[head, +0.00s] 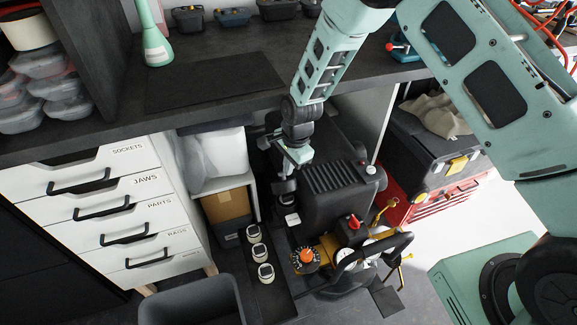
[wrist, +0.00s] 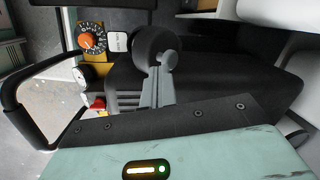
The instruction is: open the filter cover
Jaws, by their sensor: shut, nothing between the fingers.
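A black machine (head: 338,185) stands under the bench, and its ribbed body (wrist: 215,80) also shows in the wrist view. A round black part (wrist: 152,42), which looks like the filter cover, is at its side. In the head view it shows as a dark shape (head: 285,188) just below my gripper (head: 297,155). In the wrist view my gripper (wrist: 165,65) is shut and empty, its tips overlapping the lower right edge of the round part. I cannot tell whether they touch. The tips hide some of that part.
A dial with an orange knob (head: 306,256) and a red knob (head: 354,221) are at the machine's front, beside a black handle (head: 385,249). The bench top (head: 215,90) is above, with drawers (head: 102,205) at left.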

